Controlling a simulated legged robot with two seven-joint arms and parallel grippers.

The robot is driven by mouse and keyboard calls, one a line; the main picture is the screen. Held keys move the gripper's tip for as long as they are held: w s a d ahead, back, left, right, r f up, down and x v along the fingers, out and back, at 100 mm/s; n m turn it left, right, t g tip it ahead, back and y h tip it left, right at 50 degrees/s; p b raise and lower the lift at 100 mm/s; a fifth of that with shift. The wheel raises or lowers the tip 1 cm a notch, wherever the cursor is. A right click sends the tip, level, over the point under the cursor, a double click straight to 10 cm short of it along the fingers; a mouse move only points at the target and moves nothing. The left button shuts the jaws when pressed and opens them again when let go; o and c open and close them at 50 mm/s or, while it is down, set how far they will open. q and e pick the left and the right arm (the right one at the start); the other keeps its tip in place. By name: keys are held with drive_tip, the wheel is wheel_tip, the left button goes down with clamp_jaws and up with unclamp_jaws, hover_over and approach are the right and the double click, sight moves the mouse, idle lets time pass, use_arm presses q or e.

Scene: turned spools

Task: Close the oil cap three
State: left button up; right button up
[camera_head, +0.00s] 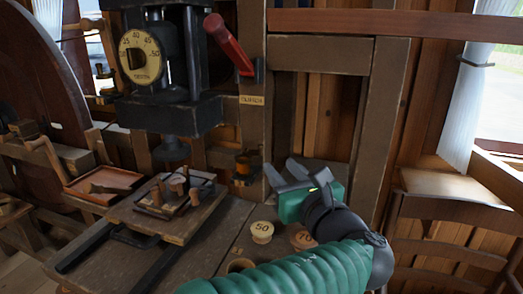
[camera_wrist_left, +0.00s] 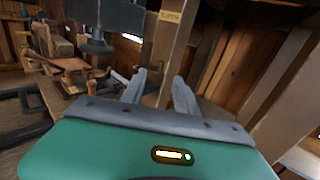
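My left gripper (camera_head: 284,172) is at the middle right of the head view, with its two grey fingers apart and nothing between them. In the left wrist view (camera_wrist_left: 158,86) the fingers also stand apart, pointing toward the wooden post. A small orange-brown fitting (camera_head: 246,164) sits low by the post, just left of my fingers and apart from them. It may be an oil cup; I cannot tell which number it bears or whether its cap is open. My right gripper is not in view.
A dark press (camera_head: 168,110) with a round dial (camera_head: 141,57) and red lever (camera_head: 229,44) stands at the left. Round pieces marked 50 (camera_head: 262,231) and 70 (camera_head: 303,237) are on the bench below my gripper. A wooden chair (camera_head: 450,205) is at the right.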

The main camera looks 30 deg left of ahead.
use_arm(q)
drive_tip(key=b, duration=0.1)
approach(262, 147)
drive_tip(key=x, duration=1.1)
drive_tip(key=shift+s+f, duration=0.1)
drive_tip(key=shift+s, duration=0.05)
drive_tip(key=shift+a+b, duration=0.1)
drive_tip(key=shift+b, duration=0.2)
drive_tip(key=shift+d, duration=0.3)
drive_tip(key=shift+c, duration=0.3)
drive_tip(key=shift+a, duration=0.2)
clamp_jaws()
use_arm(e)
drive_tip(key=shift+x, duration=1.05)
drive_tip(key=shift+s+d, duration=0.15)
